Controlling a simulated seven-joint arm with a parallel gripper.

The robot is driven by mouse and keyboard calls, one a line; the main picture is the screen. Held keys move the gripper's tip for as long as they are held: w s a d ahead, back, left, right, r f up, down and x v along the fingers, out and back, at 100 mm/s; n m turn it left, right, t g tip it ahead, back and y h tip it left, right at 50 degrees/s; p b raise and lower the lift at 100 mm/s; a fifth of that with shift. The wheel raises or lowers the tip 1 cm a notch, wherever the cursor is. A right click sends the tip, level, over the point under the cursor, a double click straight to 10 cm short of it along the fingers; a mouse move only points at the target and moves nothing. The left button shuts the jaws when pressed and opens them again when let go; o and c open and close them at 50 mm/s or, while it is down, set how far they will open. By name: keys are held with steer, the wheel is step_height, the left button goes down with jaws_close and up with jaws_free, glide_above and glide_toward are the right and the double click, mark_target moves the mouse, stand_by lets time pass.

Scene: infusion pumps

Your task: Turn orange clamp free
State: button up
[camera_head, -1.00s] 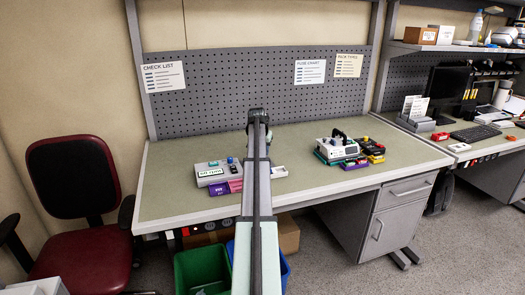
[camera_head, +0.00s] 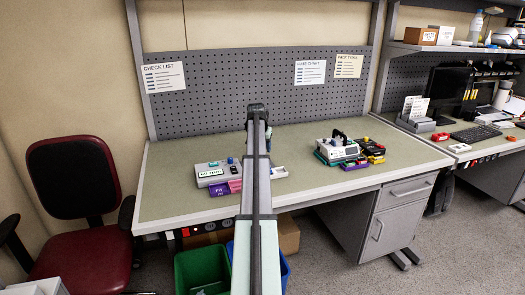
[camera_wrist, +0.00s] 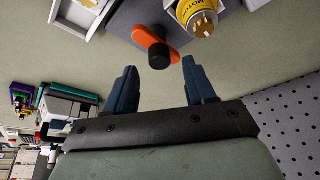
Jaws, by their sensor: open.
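The orange clamp (camera_wrist: 151,37) shows at the top of the wrist view. It is an orange bar with a round black knob (camera_wrist: 159,54) at one end, beside a grey block. My gripper (camera_wrist: 160,65) is open, with one blue finger on each side of the picture and nothing between them. The knob appears just beyond the fingertips, roughly centred between them; I see no contact. In the head view my arm hides the clamp, and only a bit of a blue finger shows beside the arm's far end.
A yellow cylindrical motor (camera_wrist: 198,15) sits close beside the clamp. A white pump (camera_head: 338,149) on coloured packs stands to the right. Open bench top lies between.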

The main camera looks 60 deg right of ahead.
steer(key=v, duration=1.1)
steer(key=shift+r, duration=0.1)
